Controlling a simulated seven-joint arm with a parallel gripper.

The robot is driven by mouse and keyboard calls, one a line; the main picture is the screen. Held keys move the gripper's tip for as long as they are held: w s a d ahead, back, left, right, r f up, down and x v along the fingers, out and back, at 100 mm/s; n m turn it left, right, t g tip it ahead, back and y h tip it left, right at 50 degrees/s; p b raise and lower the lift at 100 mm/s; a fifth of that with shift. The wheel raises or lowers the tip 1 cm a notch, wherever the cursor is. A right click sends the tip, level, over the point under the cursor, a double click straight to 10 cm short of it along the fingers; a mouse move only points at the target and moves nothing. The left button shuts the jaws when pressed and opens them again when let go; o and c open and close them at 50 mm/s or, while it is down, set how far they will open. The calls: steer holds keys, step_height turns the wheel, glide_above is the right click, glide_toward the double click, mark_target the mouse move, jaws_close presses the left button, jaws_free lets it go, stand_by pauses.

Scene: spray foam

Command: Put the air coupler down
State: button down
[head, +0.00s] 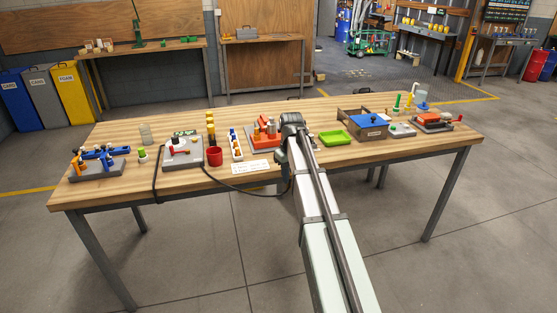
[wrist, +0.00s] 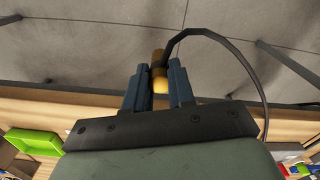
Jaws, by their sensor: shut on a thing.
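The air coupler (wrist: 159,80) is a small brass-coloured cylinder with a black hose (wrist: 225,44) leaving its end. In the wrist view my gripper (wrist: 158,74) is shut on it, with a dark blue finger on each side. Concrete floor shows behind the coupler. In the head view my gripper is low by the table's front edge, mostly hidden by my arm, and the coupler cannot be made out. The hose (head: 240,190) runs from it left to a grey unit with a red handle (head: 183,153).
The wooden table (head: 330,185) has a clear front strip.

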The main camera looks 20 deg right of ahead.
steer(key=s+a+f+m, duration=0.2)
steer(key=s+f+m, duration=0.1)
steer(key=s, duration=0.8)
steer(key=w+d+r+n, duration=0.1)
steer(key=w+r+n, duration=0.35)
steer(key=w, duration=0.55)
steer(key=w+d+r+n, duration=0.1)
steer(key=w+r+n, duration=0.4)
steer(key=w, duration=0.6)
steer(key=w+d+r+n, duration=0.1)
steer(key=w+r+n, duration=0.2)
steer(key=w+n, duration=0.5)
steer(key=shift+m, duration=0.85)
steer(key=shift+w+d+f, duration=0.1)
steer(key=shift+w+f, duration=0.25)
steer(key=shift+f, duration=1.25)
steer(key=shift+w+a+f, duration=0.1)
steer(key=shift+w+f, duration=0.2)
steer(key=shift+f, duration=1.25)
steer(key=shift+w+d+f, duration=0.1)
steer(key=shift+w+f, duration=0.25)
steer(key=shift+f, duration=1.25)
steer(key=c, duration=1)
jaws_free()
steer(key=shift+f, duration=0.1)
steer(key=shift+o, duration=0.2)
